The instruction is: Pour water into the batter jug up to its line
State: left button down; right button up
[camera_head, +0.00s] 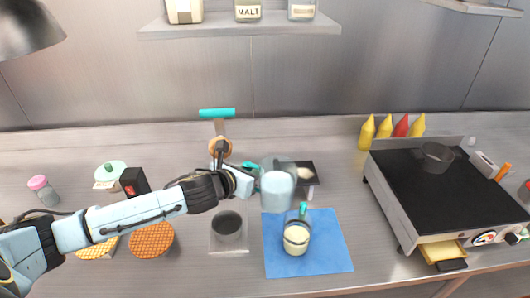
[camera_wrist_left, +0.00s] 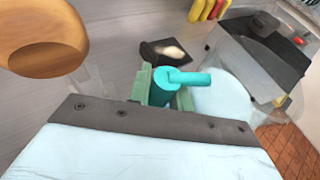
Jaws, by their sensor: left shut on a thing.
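My left gripper (camera_head: 252,183) is shut on the teal handle (camera_wrist_left: 172,84) of a clear jug (camera_head: 277,183) holding pale blue water. In the head view this jug is raised above the counter, just behind and to the left of the batter jug. The clear batter jug (camera_head: 297,238) stands on a blue mat (camera_head: 335,252) with cream-coloured batter in it and a teal handle at its back. I cannot make out its line or any stream of water. In the wrist view the handle sits between green finger pads, and the water jug's pale body is to the right.
A dark tray (camera_head: 308,181) with something pale lies behind the mat. A clear square container (camera_head: 229,246) with a dark round inside stands left of the mat. A griddle (camera_head: 440,195) fills the right side, with yellow and red bottles (camera_head: 384,129) behind it.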

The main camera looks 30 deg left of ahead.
pick_arm(q)
jog(key=shift+s+a+f+m+b, duration=0.1)
jog(key=shift+s+f+m+b, duration=0.3)
jog(key=shift+f+b, duration=0.85)
jog(key=shift+b, duration=0.4)
jog(key=shift+a+f+y+b, duration=0.1)
jog(key=shift+f+y+b, duration=0.2)
jog(key=shift+y, duration=0.1)
jog(key=shift+a+r+p, duration=0.1)
jog(key=shift+r+p, duration=0.4)
jog(key=shift+p, duration=0.3)
jog(key=shift+r+m, duration=0.1)
jog(key=shift+m, duration=0.2)
jog(key=shift+p, duration=0.35)
jog(key=c, duration=1.8)
grip_release()
grip_shut()
pick_arm(e)
jog(key=s+f, duration=0.1)
jog(key=s, duration=0.2)
jog(key=shift+s+f, duration=0.15)
jog(key=shift+f, duration=0.25)
